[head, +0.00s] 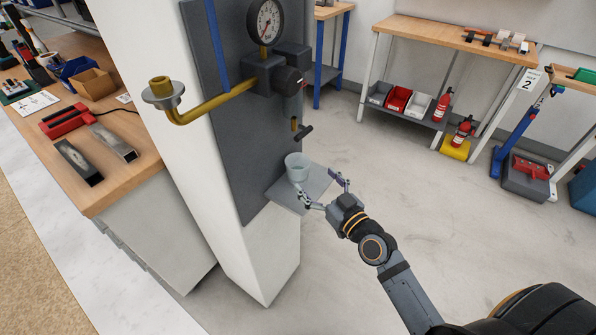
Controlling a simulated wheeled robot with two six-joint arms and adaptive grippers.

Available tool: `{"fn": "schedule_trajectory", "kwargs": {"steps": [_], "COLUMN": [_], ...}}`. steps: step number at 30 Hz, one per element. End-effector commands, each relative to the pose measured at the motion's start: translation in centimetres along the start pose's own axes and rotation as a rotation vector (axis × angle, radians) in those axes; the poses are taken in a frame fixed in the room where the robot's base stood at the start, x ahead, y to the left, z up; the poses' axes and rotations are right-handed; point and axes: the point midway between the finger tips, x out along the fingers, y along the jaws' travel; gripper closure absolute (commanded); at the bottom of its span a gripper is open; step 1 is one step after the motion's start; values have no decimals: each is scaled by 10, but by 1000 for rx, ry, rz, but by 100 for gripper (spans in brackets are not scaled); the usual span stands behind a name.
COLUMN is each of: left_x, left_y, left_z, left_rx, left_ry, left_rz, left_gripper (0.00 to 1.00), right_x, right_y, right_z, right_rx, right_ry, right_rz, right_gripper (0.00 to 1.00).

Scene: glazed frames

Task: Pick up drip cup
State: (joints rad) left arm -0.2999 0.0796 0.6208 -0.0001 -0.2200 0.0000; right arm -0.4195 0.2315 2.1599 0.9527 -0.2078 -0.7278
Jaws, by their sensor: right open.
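The drip cup (297,168) is a small translucent, pale cup standing upright on a grey shelf plate (285,195) that juts from the dark panel on the white column. My right gripper (324,191) is open, its two fingers pointing toward the cup from the lower right. The fingers look apart from the cup, with nothing between them. My left gripper is not in view.
Above the cup, a small outlet with a dark handle (303,132) hangs from the panel, below a gauge (265,22) and a brass pipe (215,105). A workbench (130,180) with metal blocks stands left. Open floor lies right.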

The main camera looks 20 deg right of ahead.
Motion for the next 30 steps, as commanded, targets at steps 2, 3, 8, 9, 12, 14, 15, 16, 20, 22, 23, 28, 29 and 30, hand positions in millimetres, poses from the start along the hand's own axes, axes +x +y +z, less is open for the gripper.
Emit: {"fn": "schedule_trajectory", "kwargs": {"steps": [2,3,8,9,12,14,15,16,20,22,23,28,29,30], "left_x": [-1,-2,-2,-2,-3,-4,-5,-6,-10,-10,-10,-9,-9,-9], "left_y": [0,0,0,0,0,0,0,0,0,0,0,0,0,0], "left_z": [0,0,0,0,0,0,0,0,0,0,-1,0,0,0], "left_rx": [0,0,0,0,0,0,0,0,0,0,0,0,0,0], "left_ry": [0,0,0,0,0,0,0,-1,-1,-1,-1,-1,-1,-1], "left_rz": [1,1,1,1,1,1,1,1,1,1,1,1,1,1], "left_gripper": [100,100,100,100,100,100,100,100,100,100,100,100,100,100], "right_x": [15,21,31,32,39,49,57,62,79,83,83,83,83,83], "right_y": [0,0,-1,-1,-2,-3,-4,-5,-5,-5,-5,-5,-5,-5], "right_z": [-2,-1,0,0,2,3,4,6,6,7,8,8,8,8], "right_rx": [4,3,1,1,2,5,5,4,2,0,0,0,0,-1], "right_ry": [4,3,0,0,0,2,2,1,0,-1,-2,-2,-2,-2], "right_rz": [2,2,-1,-1,0,-1,0,0,-1,-2,-2,-2,-2,-2], "right_gripper": [12,12,12,12,12,12,12,12,12,12,12,12,16,22]}}
